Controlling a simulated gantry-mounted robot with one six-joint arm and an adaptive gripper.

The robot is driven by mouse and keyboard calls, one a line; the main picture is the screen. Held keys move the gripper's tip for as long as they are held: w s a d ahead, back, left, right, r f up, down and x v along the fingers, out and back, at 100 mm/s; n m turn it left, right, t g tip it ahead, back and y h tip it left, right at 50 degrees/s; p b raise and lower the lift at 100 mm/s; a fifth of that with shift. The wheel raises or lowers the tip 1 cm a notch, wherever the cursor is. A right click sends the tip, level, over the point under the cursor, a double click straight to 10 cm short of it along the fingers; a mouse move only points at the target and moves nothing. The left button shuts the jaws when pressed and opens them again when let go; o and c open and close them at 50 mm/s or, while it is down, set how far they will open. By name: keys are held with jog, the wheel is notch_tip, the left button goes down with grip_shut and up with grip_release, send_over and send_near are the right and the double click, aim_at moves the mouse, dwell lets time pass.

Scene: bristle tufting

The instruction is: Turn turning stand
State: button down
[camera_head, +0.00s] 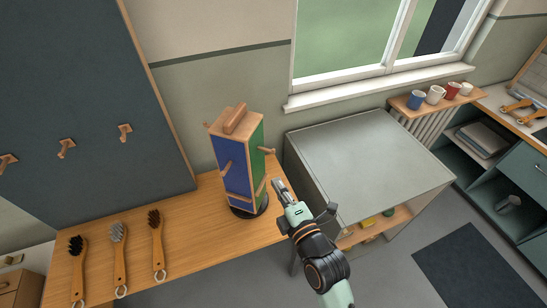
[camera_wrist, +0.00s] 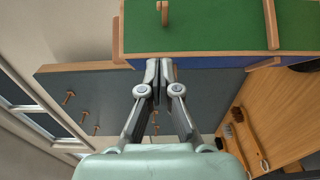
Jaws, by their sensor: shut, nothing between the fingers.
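The turning stand (camera_head: 240,165) is an upright wood-framed box with blue and green faces, pegs on its sides and a wooden handle on top. It stands on a dark round base (camera_head: 250,207) on the wooden table. In the wrist view its green face (camera_wrist: 215,28) fills the top, with a strip of blue along its edge. My gripper (camera_head: 278,184) is just right of the stand, low beside its green side. In the wrist view my gripper (camera_wrist: 158,66) has its fingers together and empty, with the tips at the stand's edge. I cannot tell whether they touch it.
Three brushes with black (camera_head: 78,270), grey (camera_head: 119,258) and brown bristles (camera_head: 157,245) lie on the table (camera_head: 200,245) at left. A dark pegboard (camera_head: 80,100) stands behind. A grey-topped cabinet (camera_head: 370,165) is at right. Several mugs (camera_head: 435,95) stand on a shelf below the window.

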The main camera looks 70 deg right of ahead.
jog(key=w+d, duration=0.4)
jog(key=d, duration=0.4)
jog(key=shift+d, duration=0.3)
